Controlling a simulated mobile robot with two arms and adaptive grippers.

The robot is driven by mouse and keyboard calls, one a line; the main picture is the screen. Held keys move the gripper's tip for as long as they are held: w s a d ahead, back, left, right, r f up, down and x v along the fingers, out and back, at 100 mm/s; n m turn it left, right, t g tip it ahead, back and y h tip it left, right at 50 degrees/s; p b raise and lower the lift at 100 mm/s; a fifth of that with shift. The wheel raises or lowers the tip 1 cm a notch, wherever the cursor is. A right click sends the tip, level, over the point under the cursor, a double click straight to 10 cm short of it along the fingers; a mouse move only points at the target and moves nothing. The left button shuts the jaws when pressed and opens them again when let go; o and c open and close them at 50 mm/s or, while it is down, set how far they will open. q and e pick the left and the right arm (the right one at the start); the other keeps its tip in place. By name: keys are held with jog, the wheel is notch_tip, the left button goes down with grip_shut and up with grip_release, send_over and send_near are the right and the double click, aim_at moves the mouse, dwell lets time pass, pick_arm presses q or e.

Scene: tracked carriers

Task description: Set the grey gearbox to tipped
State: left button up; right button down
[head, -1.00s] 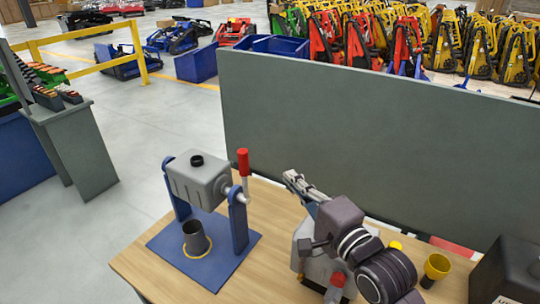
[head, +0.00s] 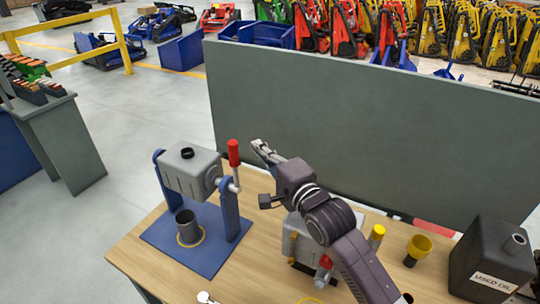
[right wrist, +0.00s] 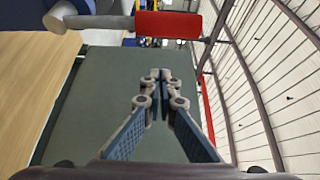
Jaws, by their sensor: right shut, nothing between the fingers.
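The grey gearbox (head: 188,174) hangs between the blue posts of a stand (head: 212,262) on the wooden bench. It looks level, with its black filler opening facing up. A crank with a red grip (head: 234,152) stands upright at its right side; the grip also shows at the top of the right wrist view (right wrist: 167,25). A dark cup (head: 187,226) stands below the gearbox in a yellow ring. My right gripper (head: 259,149) is shut and empty, just right of the red grip with a gap in the picture. My left gripper is not in view.
A grey panel (head: 340,130) rises behind the bench. My right arm partly hides another grey unit (head: 295,240). A yellow-topped funnel (head: 419,246) and a black used-oil can (head: 490,255) stand at the right. A small pale object (head: 206,297) is cut off at the bottom.

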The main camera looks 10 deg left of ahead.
jog(key=s+a+p, duration=0.1)
jog(key=s+a, duration=0.1)
jog(key=s, duration=0.1)
jog(key=shift+a+p, duration=0.3)
jog(key=shift+p, duration=0.1)
jog(key=shift+w, duration=0.1)
jog(key=shift+d, duration=0.1)
